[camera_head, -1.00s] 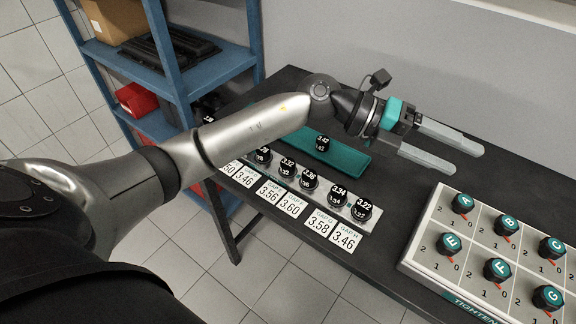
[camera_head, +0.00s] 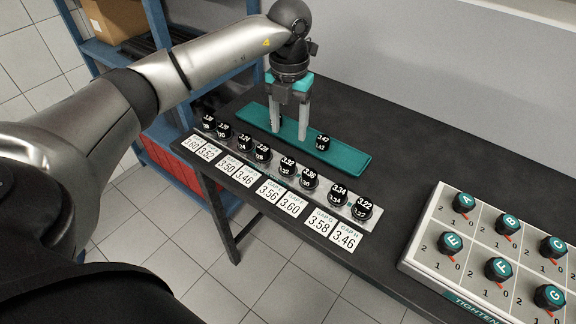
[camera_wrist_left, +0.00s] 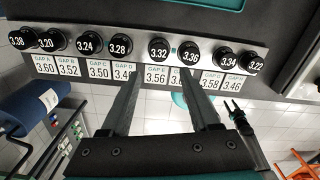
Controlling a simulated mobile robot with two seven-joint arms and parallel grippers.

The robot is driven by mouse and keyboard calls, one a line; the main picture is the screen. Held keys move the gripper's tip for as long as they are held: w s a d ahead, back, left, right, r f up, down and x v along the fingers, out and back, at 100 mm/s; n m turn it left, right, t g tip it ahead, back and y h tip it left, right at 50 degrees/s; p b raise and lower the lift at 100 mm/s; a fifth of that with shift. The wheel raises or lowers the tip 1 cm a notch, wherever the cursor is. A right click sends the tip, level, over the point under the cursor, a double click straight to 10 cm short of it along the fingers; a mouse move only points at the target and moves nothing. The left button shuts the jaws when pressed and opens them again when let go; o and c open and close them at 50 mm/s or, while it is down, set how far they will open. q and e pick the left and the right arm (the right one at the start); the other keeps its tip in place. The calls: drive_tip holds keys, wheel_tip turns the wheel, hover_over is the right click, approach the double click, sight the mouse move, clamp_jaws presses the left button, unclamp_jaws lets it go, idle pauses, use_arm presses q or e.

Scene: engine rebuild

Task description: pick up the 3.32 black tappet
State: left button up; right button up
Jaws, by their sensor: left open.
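The black 3.32 tappet (camera_head: 287,165) stands on the metal strip (camera_head: 326,196), between the 3.28 and 3.36 tappets. It also shows in the left wrist view (camera_wrist_left: 159,49), near the top, between the two finger directions. My left gripper (camera_head: 289,134) is open and empty, fingers pointing down. In the head view it is over the teal tray, just behind the strip, above and apart from the 3.32 tappet.
Several other black tappets, such as 3.36 (camera_head: 309,178), stand close along the strip. Gap labels (camera_head: 290,203) lie in front. The teal tray (camera_head: 345,160) holds a 3.47 tappet (camera_head: 323,143) and a partly hidden dark piece. A lettered knob box (camera_head: 435,225) stands right.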

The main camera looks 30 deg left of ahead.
sight(288, 162)
use_arm(q)
wheel_tip(288, 162, down, 11)
drive_tip(key=shift+a+r+b, duration=0.1)
drive_tip(key=shift+a+b, duration=0.05)
drive_tip(key=shift+b, duration=0.35)
clamp_jaws()
idle(0.4)
